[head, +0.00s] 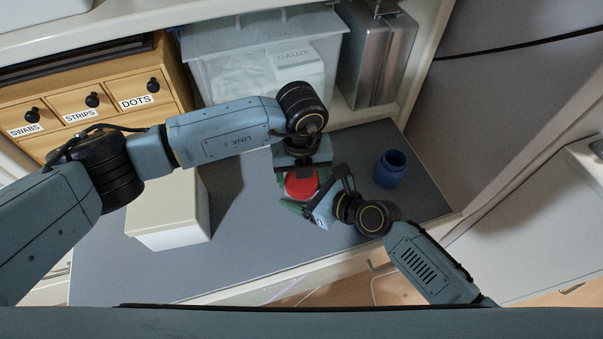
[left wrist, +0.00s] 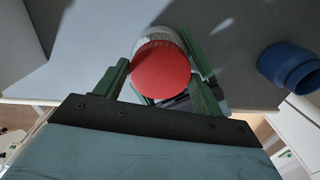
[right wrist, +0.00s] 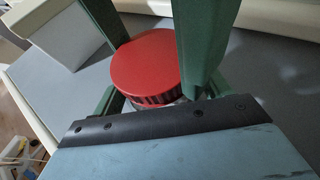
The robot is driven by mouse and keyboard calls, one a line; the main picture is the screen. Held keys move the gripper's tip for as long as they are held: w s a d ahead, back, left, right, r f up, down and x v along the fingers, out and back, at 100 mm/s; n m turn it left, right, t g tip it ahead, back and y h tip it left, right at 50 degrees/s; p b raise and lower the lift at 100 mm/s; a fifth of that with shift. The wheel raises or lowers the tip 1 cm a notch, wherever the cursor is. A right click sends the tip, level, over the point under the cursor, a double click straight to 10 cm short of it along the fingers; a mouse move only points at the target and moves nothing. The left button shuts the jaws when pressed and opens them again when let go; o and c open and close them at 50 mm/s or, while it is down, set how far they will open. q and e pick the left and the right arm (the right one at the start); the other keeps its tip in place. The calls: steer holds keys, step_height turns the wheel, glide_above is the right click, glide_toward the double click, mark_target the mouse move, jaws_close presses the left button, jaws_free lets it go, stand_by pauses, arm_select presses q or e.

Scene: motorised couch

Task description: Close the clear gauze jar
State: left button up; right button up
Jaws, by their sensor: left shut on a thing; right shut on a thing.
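The jar's red lid (head: 301,184) shows between my two grippers, over the grey worktop. It also shows in the left wrist view (left wrist: 161,72) and the right wrist view (right wrist: 147,66). The pale, clear jar body (left wrist: 158,34) is mostly hidden under the lid and behind fingers. The lid is on the jar's mouth; I cannot tell how tightly it is screwed. My left gripper (head: 297,172) comes from behind, with its green fingers on either side of the lid. My right gripper (head: 303,205) comes from the front right, its fingers low around the jar body.
A blue open pot (head: 390,168) stands to the right of the grippers. A cream box (head: 168,215) stands at left. A wooden drawer unit (head: 100,95), a clear gauze bin (head: 255,60) and a metal case (head: 375,55) fill the back. The worktop's front middle is clear.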

arm_select(q)
steer(key=o, duration=1.1)
steer(key=shift+d+r, duration=0.1)
steer(key=shift+r, duration=2.2)
steer(key=shift+c, duration=0.2)
steer(key=n, duration=0.1)
steer(key=r+n, duration=0.1)
steer(key=shift+r+n, duration=0.3)
steer(key=shift+n, duration=0.1)
steer(key=r+n, duration=0.1)
steer(key=n, duration=0.2)
steer(key=shift+r+n, duration=0.4)
